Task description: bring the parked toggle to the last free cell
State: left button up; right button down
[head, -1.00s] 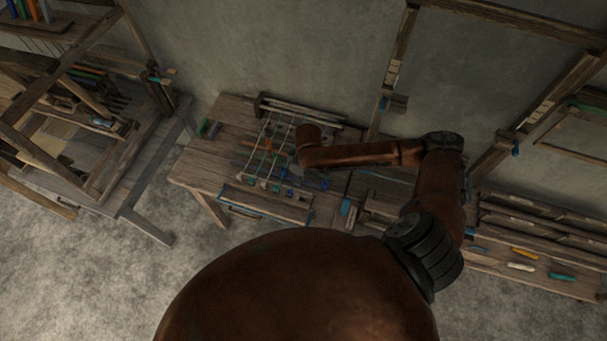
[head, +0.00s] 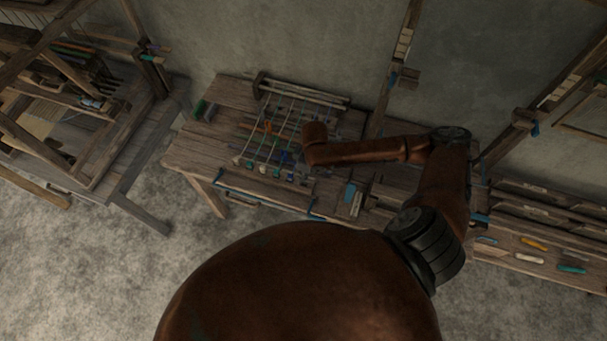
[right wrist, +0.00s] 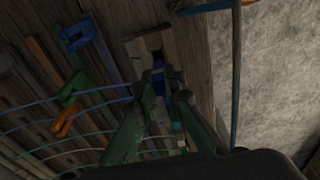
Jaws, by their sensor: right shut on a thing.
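My right gripper (right wrist: 170,88) is shut on a blue piece (right wrist: 158,82), seemingly the toggle. Most of that piece is hidden between the fingers. Just beyond the fingertips is a wooden block (right wrist: 133,52) with a dark square opening (right wrist: 153,42); I cannot tell whether the blue piece touches it. In the head view the wrist of my right arm (head: 315,140) is over the strung part of the wooden bench (head: 232,95), and the fingers are hidden there. My left gripper is not in view.
In the right wrist view, a blue clip (right wrist: 75,36), a green clip (right wrist: 72,88) and an orange clip (right wrist: 65,121) lie left of the fingers. A blue rail (right wrist: 236,75) runs at the right. A wooden loom frame (head: 130,205) stands at the left.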

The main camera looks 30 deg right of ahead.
jog(key=shift+f, duration=0.2)
jog(key=shift+f, duration=0.1)
jog(key=shift+f, duration=1.75)
jog(key=c, duration=1.9)
grip_release()
jog(key=shift+c, duration=0.2)
notch_tip(320, 180, up, 12)
jog(key=s+d, duration=0.1)
